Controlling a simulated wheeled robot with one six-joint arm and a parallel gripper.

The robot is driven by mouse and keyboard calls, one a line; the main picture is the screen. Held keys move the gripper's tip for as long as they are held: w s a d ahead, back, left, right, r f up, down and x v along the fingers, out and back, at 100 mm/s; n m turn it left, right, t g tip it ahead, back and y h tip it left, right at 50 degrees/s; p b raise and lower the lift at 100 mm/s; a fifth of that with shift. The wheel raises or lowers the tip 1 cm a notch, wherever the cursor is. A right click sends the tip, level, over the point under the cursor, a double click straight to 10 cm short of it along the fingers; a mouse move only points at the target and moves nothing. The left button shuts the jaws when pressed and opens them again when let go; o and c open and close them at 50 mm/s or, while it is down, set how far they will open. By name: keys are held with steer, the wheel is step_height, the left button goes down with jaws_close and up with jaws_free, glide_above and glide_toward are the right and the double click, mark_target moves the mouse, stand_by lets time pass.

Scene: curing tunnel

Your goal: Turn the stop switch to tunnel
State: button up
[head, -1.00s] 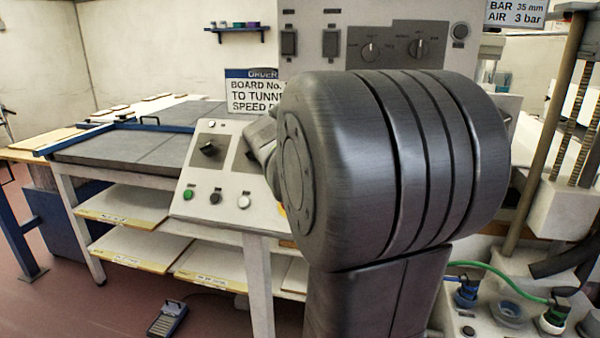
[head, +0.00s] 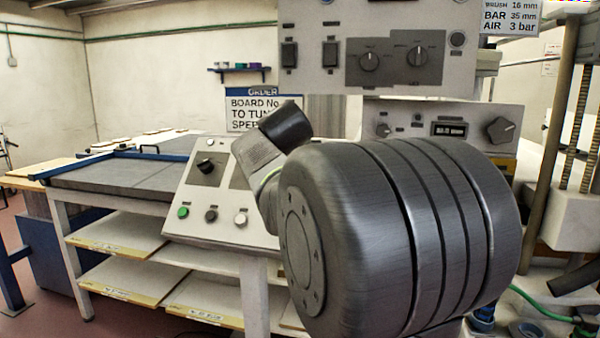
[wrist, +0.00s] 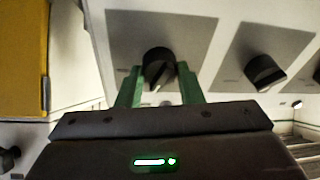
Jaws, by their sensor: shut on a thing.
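In the wrist view my gripper (wrist: 158,92) has its two green fingers on either side of a black rotary switch (wrist: 158,62) on a grey plate, and is shut on it. A pale pointer line shows on the knob. The lettering around it is too blurred to read, so its marked position cannot be told. A second black knob (wrist: 264,73) sits on another grey plate to the right. In the head view the sloped console (head: 222,224) carries a free black knob (head: 206,166) on its left plate. My arm hides the gripper and the held switch there.
Green (head: 183,211), black (head: 211,215) and white (head: 241,219) buttons line the console's lower edge. An upright panel (head: 388,62) with two knobs stands behind my arm. An order sign (head: 248,108) stands behind the console. A yellow piece (wrist: 22,60) is at the wrist view's left.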

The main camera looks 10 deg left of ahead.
steer(key=o, duration=1)
steer(key=shift+c, duration=0.2)
steer(key=shift+s, duration=0.1)
steer(key=p+v, duration=0.1)
steer(key=v, duration=1.2)
steer(key=shift+s+r+p, duration=0.2)
steer(key=shift+s+p, duration=0.1)
steer(key=shift+p, duration=0.05)
steer(key=shift+w, duration=0.1)
steer(key=b+x, duration=0.1)
steer(key=x, duration=1.2)
steer(key=shift+w+f+b, duration=0.2)
steer(key=shift+w+b, duration=0.1)
steer(key=shift+s+r, duration=0.1)
